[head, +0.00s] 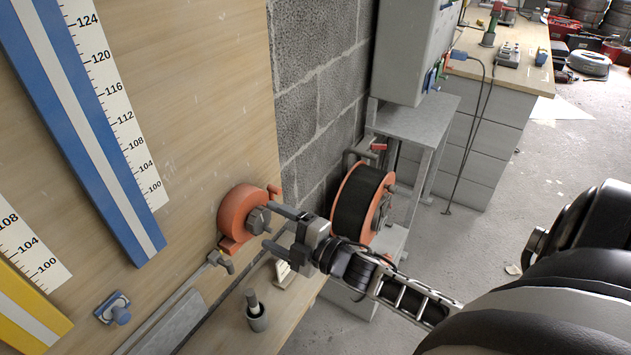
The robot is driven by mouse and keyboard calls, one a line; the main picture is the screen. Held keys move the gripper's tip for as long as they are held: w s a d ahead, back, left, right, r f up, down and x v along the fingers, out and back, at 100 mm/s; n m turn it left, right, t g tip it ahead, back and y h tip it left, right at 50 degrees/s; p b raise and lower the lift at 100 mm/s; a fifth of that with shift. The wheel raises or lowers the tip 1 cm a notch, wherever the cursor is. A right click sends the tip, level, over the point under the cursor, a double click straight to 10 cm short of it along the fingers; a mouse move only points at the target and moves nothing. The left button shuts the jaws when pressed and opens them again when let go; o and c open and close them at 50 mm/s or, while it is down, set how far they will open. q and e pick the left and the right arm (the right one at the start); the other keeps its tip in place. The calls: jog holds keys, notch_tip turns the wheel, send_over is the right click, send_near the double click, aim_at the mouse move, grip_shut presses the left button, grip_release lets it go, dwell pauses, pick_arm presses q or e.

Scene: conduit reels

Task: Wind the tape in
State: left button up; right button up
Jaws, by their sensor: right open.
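An orange tape reel (237,211) with a dark knob or crank hub (258,219) is mounted on the wooden board near the middle. It has an orange lever at its upper right and an orange foot below. My right gripper (276,229) is just right of the hub, its two fingers apart and pointing left toward it. The upper finger ends close to the hub; I cannot tell whether it touches. Nothing shows between the fingers. I cannot make out how much tape is out. My left gripper is not in view.
A larger orange reel with black winding (353,202) stands behind my right wrist. A dark cup (257,317) stands on the wooden ledge. Blue (95,130) and yellow (25,325) strips with number scales are on the board. A grey cabinet (413,45) and workbench (500,75) are behind.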

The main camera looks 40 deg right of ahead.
jog(key=v, duration=1.3)
jog(key=shift+b, duration=0.45)
jog(key=s+a+f+m+g+h, duration=0.1)
jog(key=s+a+f+m+g, duration=0.1)
jog(key=a+m, duration=0.5)
jog(key=s+a+f+m+g+h, duration=0.1)
jog(key=s+a+f+m+g, duration=0.1)
jog(key=a+f+m+g, duration=0.2)
jog(key=a+f+m, duration=0.2)
jog(key=a+m, duration=0.1)
jog(key=m, duration=0.1)
jog(key=shift+a+g+h, duration=0.3)
jog(key=shift+a+h, duration=0.05)
jog(key=shift+h, duration=0.05)
jog(key=shift+s, duration=0.15)
